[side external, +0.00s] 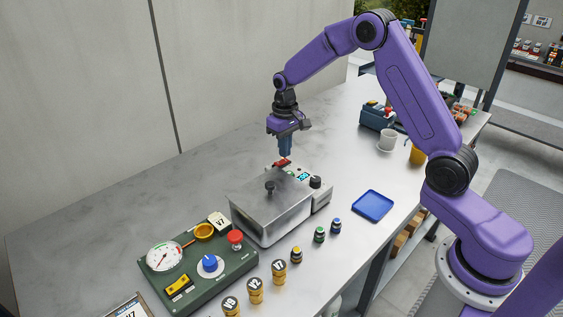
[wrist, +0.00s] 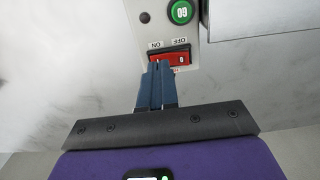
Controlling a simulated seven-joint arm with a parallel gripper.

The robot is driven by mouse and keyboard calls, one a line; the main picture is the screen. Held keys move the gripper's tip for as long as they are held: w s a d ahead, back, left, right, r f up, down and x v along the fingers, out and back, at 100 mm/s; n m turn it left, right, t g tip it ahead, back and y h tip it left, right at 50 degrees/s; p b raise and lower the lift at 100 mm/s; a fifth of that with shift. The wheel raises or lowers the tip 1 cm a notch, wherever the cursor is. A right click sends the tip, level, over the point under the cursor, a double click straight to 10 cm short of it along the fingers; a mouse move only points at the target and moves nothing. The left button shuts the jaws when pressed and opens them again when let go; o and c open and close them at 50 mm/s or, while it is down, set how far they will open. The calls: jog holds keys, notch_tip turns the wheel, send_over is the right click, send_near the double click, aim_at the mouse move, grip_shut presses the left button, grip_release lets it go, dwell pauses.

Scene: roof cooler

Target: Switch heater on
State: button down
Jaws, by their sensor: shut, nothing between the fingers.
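The heater is a steel box with a lid (side external: 268,205) and a control strip on its far side. A red rocker switch (wrist: 170,57) on its panel shows in the wrist view, with the words ON and OFF printed beside it. The switch also shows in the side view (side external: 283,162). My gripper (wrist: 157,64) is shut and empty. Its fingertips are at the ON side of the switch and cover part of it. In the side view my gripper (side external: 285,154) points down just above the switch. Whether the tips touch it, and which way it is tipped, I cannot tell.
A green button (wrist: 181,12) and a dark knob (side external: 315,182) sit near the switch. A green panel with a gauge (side external: 164,256), several small bottles and jars, and a blue tray (side external: 372,206) stand around the heater. The table's back left is clear.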

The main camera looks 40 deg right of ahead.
aim_at(284, 161)
notch_tip(284, 161, up, 6)
jog(key=shift+f, duration=0.15)
dwell(0.6)
jog(key=s+a+r+n, duration=0.25)
jog(key=s+a, duration=0.35)
jog(key=s, duration=0.3)
jog(key=s+a+r+n, duration=0.2)
jog(key=s+a+n, duration=0.25)
jog(key=s, duration=0.45)
jog(key=s+d+n, duration=0.2)
jog(key=s+n, duration=0.3)
jog(key=s, duration=1.5)
jog(key=shift+s+d+f+n, duration=0.2)
jog(key=shift+d+f+n, duration=0.1)
jog(key=shift+d+f, duration=0.05)
